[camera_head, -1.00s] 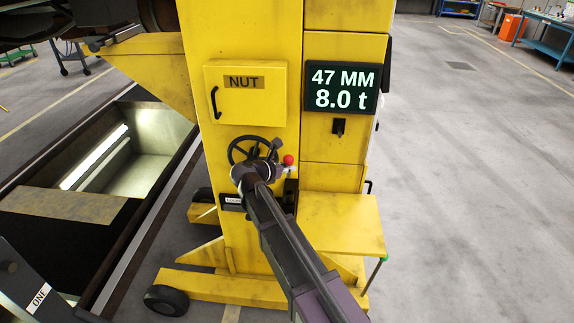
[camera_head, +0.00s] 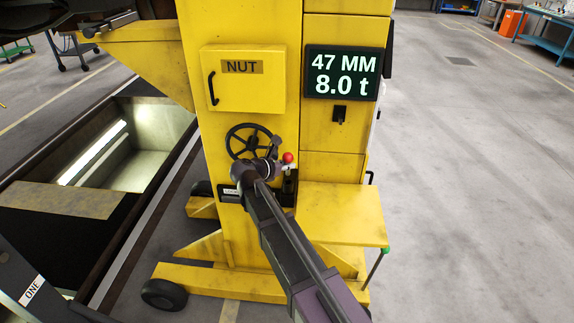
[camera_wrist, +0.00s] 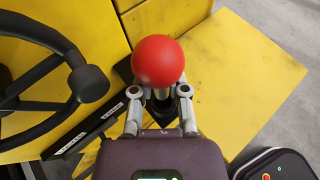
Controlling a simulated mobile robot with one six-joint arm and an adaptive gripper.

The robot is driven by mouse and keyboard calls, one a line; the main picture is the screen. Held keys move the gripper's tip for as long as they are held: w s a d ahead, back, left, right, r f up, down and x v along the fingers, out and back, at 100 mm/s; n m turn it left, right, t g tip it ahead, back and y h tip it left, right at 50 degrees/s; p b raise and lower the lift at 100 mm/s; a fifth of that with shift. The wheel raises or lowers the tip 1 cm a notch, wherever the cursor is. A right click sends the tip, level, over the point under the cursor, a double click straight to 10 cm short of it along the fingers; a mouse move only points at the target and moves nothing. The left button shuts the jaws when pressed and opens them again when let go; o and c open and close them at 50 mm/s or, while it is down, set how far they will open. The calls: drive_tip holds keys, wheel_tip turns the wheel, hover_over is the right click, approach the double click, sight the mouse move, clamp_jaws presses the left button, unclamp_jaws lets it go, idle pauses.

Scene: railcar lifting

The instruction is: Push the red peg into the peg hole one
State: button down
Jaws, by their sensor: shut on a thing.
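The red peg shows as a red ball knob (camera_head: 287,157) low on the front of the yellow column, right of the black handwheel. In the wrist view its red ball (camera_wrist: 159,62) stands between and above the fingers, with a short metal shank partly visible below it. My gripper (camera_wrist: 159,93) is shut around the shank just under the ball. In the head view my own wrist covers most of the gripper. A sloping dark part labelled ONE (camera_head: 32,289) is at the lower left. I cannot make out peg hole one; the peg's lower end is hidden.
The yellow column (camera_head: 240,130) carries a handwheel (camera_head: 253,143), a NUT door (camera_head: 243,79) and a display (camera_head: 342,72) reading 47 MM, 8.0 t. A yellow shelf (camera_head: 345,215) juts out at right.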

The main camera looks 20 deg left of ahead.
sight(286, 155)
drive_tip(key=shift+f+b, duration=0.75)
drive_tip(key=shift+f, duration=0.25)
drive_tip(key=shift+d+f+b, duration=0.1)
drive_tip(key=shift+f+b, duration=2.1)
idle(1.5)
drive_tip(key=c, duration=0.6)
unclamp_jaws()
drive_tip(key=shift+o, duration=0.2)
drive_tip(key=shift+r, duration=0.2)
wheel_tip(286, 155, up, 10)
drive_tip(key=p, duration=1)
drive_tip(key=shift+f, duration=0.1)
